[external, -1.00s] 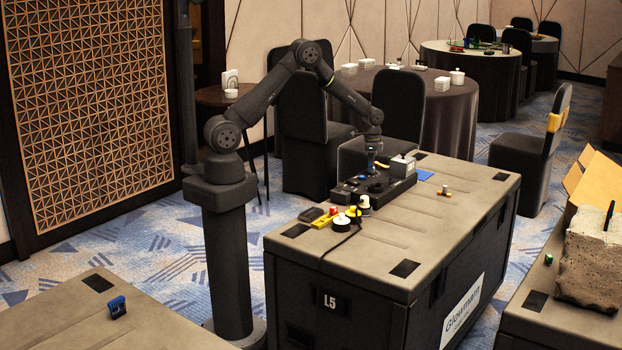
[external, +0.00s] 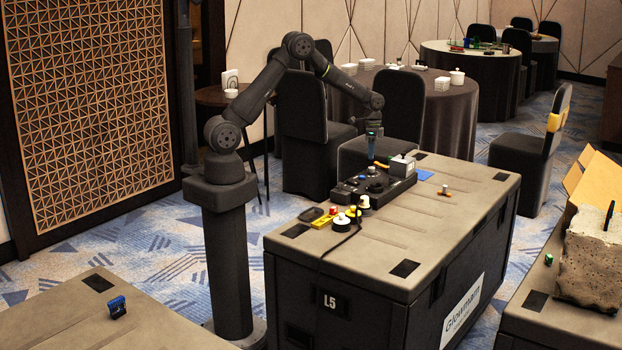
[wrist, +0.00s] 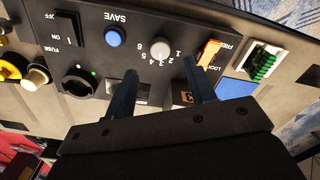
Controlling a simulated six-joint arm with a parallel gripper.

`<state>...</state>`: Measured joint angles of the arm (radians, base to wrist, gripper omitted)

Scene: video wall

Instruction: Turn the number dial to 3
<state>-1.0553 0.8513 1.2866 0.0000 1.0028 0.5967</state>
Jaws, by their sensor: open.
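The number dial (wrist: 160,48) is a round pale grey knob on the black control panel (wrist: 215,22). Digits 1 to 6 are printed around its side facing my gripper; I cannot tell which one it points at. My gripper (wrist: 160,66) is open and empty, its two blue-grey fingers apart, with the dial showing beyond the gap between their tips. In the external view my gripper (external: 372,157) hangs above the panel (external: 350,192), clear of it. The dial is too small there to make out surely.
A green connector (wrist: 263,65) and a blue pad (wrist: 236,88) lie beside the panel.

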